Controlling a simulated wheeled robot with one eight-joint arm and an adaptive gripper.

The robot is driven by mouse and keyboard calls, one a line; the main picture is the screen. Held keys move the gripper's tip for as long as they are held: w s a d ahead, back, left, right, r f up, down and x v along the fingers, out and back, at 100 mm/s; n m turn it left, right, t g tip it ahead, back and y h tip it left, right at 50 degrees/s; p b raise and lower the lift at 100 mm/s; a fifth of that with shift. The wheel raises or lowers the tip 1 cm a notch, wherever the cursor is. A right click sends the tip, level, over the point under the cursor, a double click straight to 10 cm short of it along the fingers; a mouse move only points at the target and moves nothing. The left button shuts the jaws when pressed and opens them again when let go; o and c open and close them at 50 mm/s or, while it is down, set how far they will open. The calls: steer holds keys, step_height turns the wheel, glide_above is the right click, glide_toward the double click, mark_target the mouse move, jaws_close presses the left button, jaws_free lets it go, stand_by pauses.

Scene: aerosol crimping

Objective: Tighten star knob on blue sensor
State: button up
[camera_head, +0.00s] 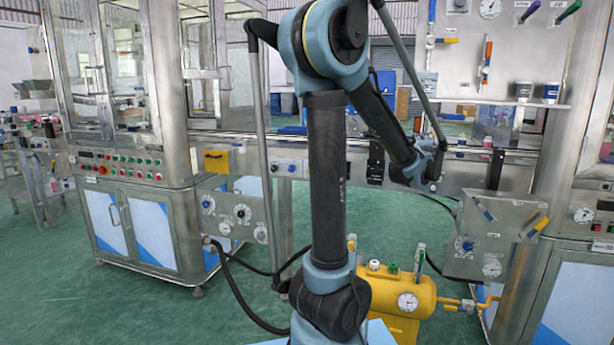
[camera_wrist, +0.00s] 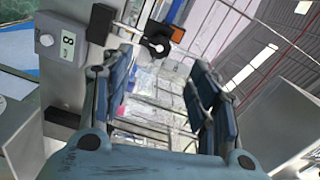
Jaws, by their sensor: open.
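My gripper (camera_wrist: 163,90) shows in the wrist view with its two blue-grey fingers spread wide and nothing between them. Beyond the fingertips, a small black fitting with an orange disc (camera_wrist: 162,42) sits on a metal rail, apart from the fingers. I cannot tell whether it is the sensor or its star knob. A blue sensor body and a star knob cannot be made out clearly. My wrist hides part of the rail in the head view.
A grey control box with a knob (camera_wrist: 57,43) is at the upper left of the wrist view. In the head view a panel with gauges (camera_head: 492,238) hangs below the rail at right. A yellow tank (camera_head: 399,295) stands on the floor.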

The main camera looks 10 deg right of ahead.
steer(key=w+a+f+n+g+y, duration=0.1)
steer(key=w+a+f+n+y, duration=0.2)
steer(key=a, duration=0.7)
steer(key=a+f+n+y, duration=0.2)
steer(key=a+n+y, duration=0.15)
steer(key=a, duration=0.65)
steer(key=w+a+f+n+g+y, duration=0.1)
steer(key=w+a+f+n+y, duration=0.2)
steer(key=a, duration=0.8)
steer(key=s+a+f+n+g+y, duration=0.1)
steer(key=s+a+f+n+g, duration=0.2)
steer(key=a, duration=0.4)
steer(key=s+a+f+n+g+y, duration=0.1)
steer(key=s+a+f+n+y, duration=0.15)
steer(key=s+a, duration=0.35)
steer(key=s+a+f+n+g+h, duration=0.2)
steer(key=s+f+n+g, duration=0.1)
steer(key=s+f, duration=0.4)
steer(key=s+a+f+n+g+h, duration=0.1)
steer(key=s+a+f+n+g, duration=0.2)
steer(key=s, duration=1)
step_height(320, 180, down, 4)
steer(key=shift+s+r+n+g+h, duration=0.15)
steer(key=shift+s+n+g+h, duration=0.2)
steer(key=shift+n+g, duration=0.3)
